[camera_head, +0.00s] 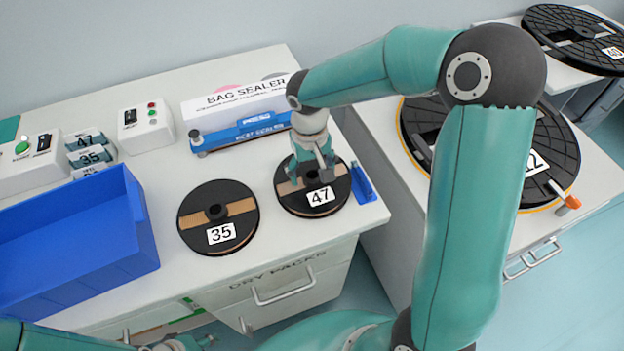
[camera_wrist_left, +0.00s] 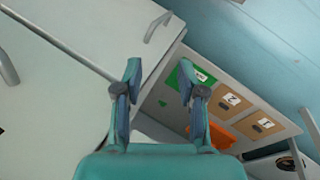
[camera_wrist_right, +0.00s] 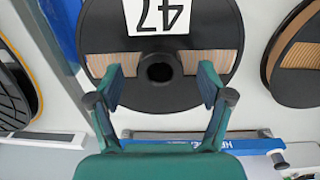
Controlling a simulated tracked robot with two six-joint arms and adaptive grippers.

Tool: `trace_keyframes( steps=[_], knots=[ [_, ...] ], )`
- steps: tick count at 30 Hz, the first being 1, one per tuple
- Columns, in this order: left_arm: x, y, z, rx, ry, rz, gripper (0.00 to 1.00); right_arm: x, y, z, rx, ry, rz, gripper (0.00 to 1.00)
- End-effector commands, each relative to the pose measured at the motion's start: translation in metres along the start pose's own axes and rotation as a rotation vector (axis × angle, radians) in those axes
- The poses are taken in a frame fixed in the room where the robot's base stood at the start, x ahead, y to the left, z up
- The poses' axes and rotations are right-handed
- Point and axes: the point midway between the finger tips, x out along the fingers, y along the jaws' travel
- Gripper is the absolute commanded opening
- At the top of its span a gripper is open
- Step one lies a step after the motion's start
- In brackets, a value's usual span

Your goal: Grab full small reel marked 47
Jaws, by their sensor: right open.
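The small black reel marked 47 (camera_head: 292,199) lies flat on the white counter, wound with tan-brown material. My right gripper (camera_head: 312,172) is above it, open, pointing down. In the right wrist view the reel (camera_wrist_right: 160,103) fills the top middle. The right fingers (camera_wrist_right: 161,76) stand apart on either side of its dark hub, over the reel; contact cannot be told. My left gripper (camera_wrist_left: 160,72) is open and empty in the left wrist view, away from the reel, with drawers and floor below it.
A similar reel marked 35 (camera_head: 240,232) lies left of reel 47. A blue bin (camera_head: 75,240) stands further left. The bag sealer (camera_head: 240,110) is behind the reels. A small blue stand (camera_head: 362,184) is close to reel 47's right side. Large black reels (camera_head: 556,150) lie on the right.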

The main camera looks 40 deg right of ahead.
Motion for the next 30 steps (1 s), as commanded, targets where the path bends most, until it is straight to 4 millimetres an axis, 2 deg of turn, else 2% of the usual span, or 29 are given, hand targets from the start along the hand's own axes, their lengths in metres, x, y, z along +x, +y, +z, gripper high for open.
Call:
trace_keyframes(
  steps=[8, 22, 30],
  knots=[
    [-0.0001, 0.0, 0.0, 0.0, 0.0, 0.0, 0.4, 0.0042, -0.0001, -0.0002, 0.001, 0.001, -0.001, 0.79],
    [-0.0001, 0.0, 0.0, 0.0, 0.0, 0.0, 0.4, 0.0037, -0.0004, -0.0003, 0.0, 0.001, -0.001, 0.01],
    [-0.0003, 0.0001, 0.0, 0.0, 0.0, 0.0, 0.4, 0.0028, -0.0006, -0.0008, 0.0, 0.003, -0.001, 0.0]
  ],
)
